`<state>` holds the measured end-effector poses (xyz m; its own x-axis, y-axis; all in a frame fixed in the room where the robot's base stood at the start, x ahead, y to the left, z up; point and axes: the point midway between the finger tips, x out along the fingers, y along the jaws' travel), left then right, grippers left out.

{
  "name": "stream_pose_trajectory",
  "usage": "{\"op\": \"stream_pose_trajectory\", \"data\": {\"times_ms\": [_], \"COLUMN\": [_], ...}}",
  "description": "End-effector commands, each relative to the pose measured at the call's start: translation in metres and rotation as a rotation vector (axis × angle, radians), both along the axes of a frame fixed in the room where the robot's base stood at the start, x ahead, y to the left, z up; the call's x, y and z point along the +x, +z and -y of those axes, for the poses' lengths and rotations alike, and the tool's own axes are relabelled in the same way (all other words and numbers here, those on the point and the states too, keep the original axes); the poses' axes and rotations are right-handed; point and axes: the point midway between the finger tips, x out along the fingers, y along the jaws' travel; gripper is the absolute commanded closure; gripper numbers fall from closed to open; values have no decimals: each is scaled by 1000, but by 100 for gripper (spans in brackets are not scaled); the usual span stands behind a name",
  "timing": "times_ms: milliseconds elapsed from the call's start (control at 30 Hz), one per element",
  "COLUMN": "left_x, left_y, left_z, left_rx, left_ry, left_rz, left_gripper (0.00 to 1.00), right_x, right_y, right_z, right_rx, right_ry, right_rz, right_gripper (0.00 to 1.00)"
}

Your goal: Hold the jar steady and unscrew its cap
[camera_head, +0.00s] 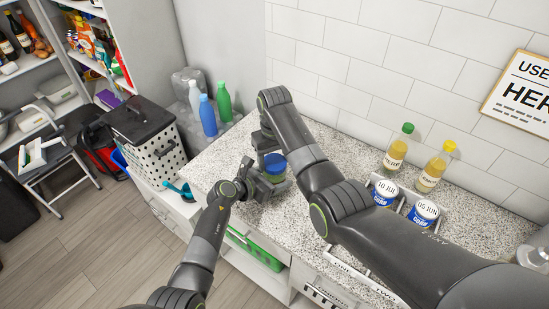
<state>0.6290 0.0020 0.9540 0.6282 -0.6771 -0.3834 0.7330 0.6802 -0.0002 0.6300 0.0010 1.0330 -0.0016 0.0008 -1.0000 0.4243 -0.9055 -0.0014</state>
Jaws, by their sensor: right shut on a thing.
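The jar (277,178) stands on the speckled counter, small in view, with its blue cap (274,162) on top. My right gripper (268,143) is at the back of the jar and is shut on it; its fingertips are mostly hidden behind the cap and arm. My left gripper (262,186) is close against the front left side of the jar. Its fingers are too small and dark to tell if they are open or shut.
Blue-and-white cans (385,192) and yellow bottles with green and yellow caps (396,150) stand to the right. Blue and green bottles (208,115), a teal scoop (180,190) and a dotted bin (158,155) are to the left. A tiled wall (345,65) closes the back.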

Motion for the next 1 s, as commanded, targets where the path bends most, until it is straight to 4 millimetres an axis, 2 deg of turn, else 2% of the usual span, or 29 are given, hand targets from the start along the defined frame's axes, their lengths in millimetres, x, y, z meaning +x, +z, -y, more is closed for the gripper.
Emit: {"op": "stream_pose_trajectory", "data": {"times_ms": [1000], "left_x": [-1], "left_y": [0], "left_z": [0], "left_rx": [0], "left_ry": [-2], "left_rz": [-1], "left_gripper": [96], "right_x": [2], "right_y": [2], "right_z": [1], "right_rx": [-5], "right_ry": [1645], "right_rz": [5], "right_gripper": [67]}}
